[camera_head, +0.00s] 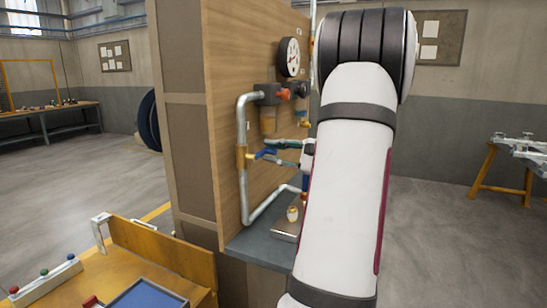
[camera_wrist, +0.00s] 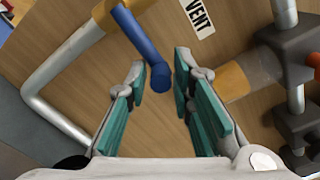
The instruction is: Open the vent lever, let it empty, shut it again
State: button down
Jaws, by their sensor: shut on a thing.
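The blue vent lever (camera_head: 265,154) sits on a brass valve (camera_head: 242,158) in the grey pipe on the wooden panel. It also shows in the wrist view (camera_wrist: 143,45), where it stands out across the line of the pipe. A white VENT label (camera_wrist: 199,14) is on the panel beside it. My gripper (camera_wrist: 160,82) has its teal-padded fingers on either side of the lever's free end and is shut on it. In the head view my gripper (camera_head: 277,152) is partly hidden behind my arm.
The grey pipe (camera_head: 242,120) bends along the panel (camera_head: 235,60). A gauge (camera_head: 289,57) and a regulator with a red-orange knob (camera_head: 283,94) are above. A grey shelf (camera_head: 255,248) below holds a small item. A yellow bench (camera_head: 165,250) stands at lower left.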

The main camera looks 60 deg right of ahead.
jog(key=shift+r, duration=0.3)
jog(key=c, duration=1.6)
grip_release()
jog(key=shift+a, duration=0.1)
jog(key=shift+o, duration=0.2)
jog(key=shift+f, duration=0.1)
jog(key=shift+s, duration=0.25)
jog(key=s+d, duration=0.1)
jog(key=s, duration=1)
jog(key=shift+s, duration=0.25)
